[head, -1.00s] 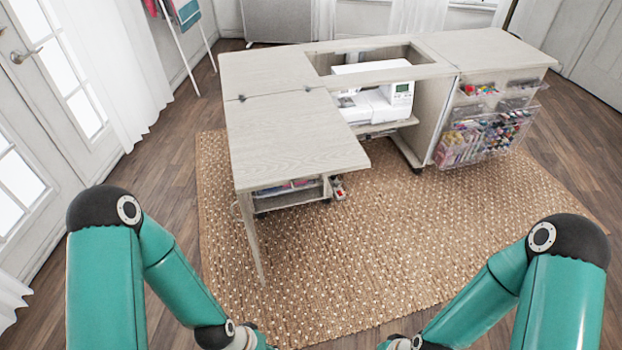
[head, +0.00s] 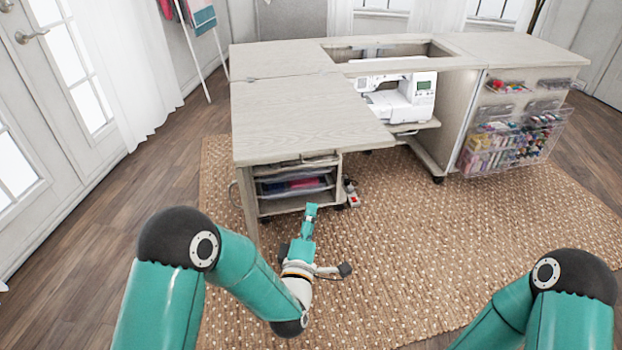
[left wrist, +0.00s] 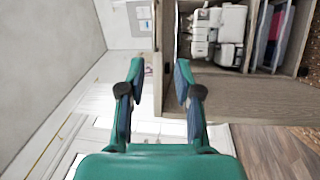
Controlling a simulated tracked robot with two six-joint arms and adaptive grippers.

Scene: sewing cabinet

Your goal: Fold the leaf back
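The pale wood leaf (head: 305,115) lies flat and level, extended towards me from the cabinet top (head: 285,60). A hinge shows at the seam's left end. Its near left part stands over a narrow support panel (head: 250,212). My left gripper (head: 310,210) is in front of and below the leaf's near edge, apart from it. In the left wrist view the same gripper (left wrist: 160,72) is open, and the leaf's thin edge (left wrist: 167,35) shows between and beyond its fingers. Only my right arm's upper part shows at bottom right; its gripper is out of view.
A white sewing machine (head: 400,95) stands in the cabinet opening. A drawer unit (head: 293,186) is under the leaf. Clear bins of thread (head: 515,140) hang at the right. A woven rug (head: 420,250) covers the floor; a glazed door (head: 75,70) is at left.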

